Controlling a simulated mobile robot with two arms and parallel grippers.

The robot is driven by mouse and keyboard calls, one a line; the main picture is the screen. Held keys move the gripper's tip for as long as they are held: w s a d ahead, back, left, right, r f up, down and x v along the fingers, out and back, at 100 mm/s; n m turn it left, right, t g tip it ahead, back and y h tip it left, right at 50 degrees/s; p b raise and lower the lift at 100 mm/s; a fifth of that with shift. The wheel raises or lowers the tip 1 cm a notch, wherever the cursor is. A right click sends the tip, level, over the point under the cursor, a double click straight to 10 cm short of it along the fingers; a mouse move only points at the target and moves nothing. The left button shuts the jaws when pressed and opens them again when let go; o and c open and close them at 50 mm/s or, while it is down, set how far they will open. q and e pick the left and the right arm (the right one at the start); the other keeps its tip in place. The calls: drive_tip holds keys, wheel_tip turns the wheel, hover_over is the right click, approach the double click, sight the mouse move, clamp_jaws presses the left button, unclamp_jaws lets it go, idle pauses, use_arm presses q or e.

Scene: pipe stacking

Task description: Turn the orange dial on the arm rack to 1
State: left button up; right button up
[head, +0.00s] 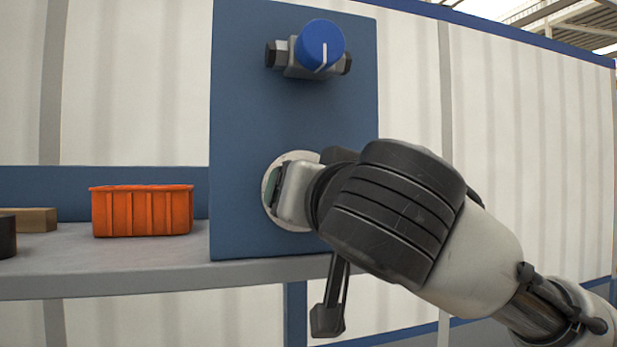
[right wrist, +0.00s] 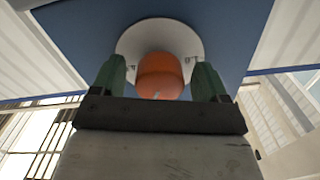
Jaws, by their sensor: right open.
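The orange dial (right wrist: 160,72) shows in the right wrist view, in front of a round white plate (right wrist: 158,33) on a blue panel. A small pale mark shows at the dial's lower edge. Markings on the plate are too small to read. My right gripper (right wrist: 160,82) is open, with one green finger on each side of the dial; I cannot tell whether they touch it. In the head view my right gripper and arm hide the dial, and only part of the white plate (head: 295,155) shows.
A blue dial (head: 320,44) with a white line pointing down sits on a valve higher on the blue panel (head: 240,110). An orange bin (head: 142,211), a wooden block (head: 36,219) and a dark round object (head: 6,236) stand on the grey shelf (head: 120,272) to the left.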

drive_tip(key=shift+w+a, duration=0.1)
drive_tip(key=shift+w, duration=0.25)
drive_tip(key=c, duration=0.9)
